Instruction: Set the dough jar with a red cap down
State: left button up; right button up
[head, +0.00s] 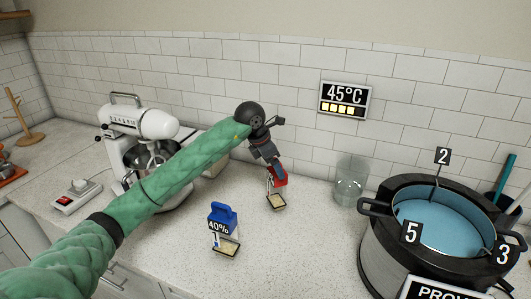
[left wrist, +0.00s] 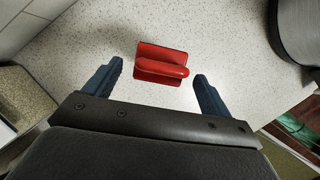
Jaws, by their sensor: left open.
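The dough jar with a red cap (head: 277,201) appears to stand upright on the counter, below the end of my left arm. Its red cap (left wrist: 160,64) with a raised bar handle shows from above in the left wrist view, and hides the jar body there. My left gripper (left wrist: 158,72) is open, with one dark blue finger on each side of the cap and a gap to both. In the head view the gripper (head: 272,166) is just above the cap and partly covers it. My right gripper is in neither view.
A second jar with a blue cap marked 40% (head: 222,217) stands nearer on the counter. An empty glass jar (head: 350,182) and a large round pot of blue liquid (head: 440,215) are to the right. A white stand mixer (head: 143,122) is at left. The counter (head: 310,240) between is clear.

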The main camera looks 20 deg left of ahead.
pick_arm(q)
jog(key=b+v, duration=0.2)
jog(key=v, duration=0.5)
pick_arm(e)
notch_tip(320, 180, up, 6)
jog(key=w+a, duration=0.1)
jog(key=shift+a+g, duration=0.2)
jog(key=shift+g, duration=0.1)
pick_arm(q)
jog(key=shift+r, duration=0.1)
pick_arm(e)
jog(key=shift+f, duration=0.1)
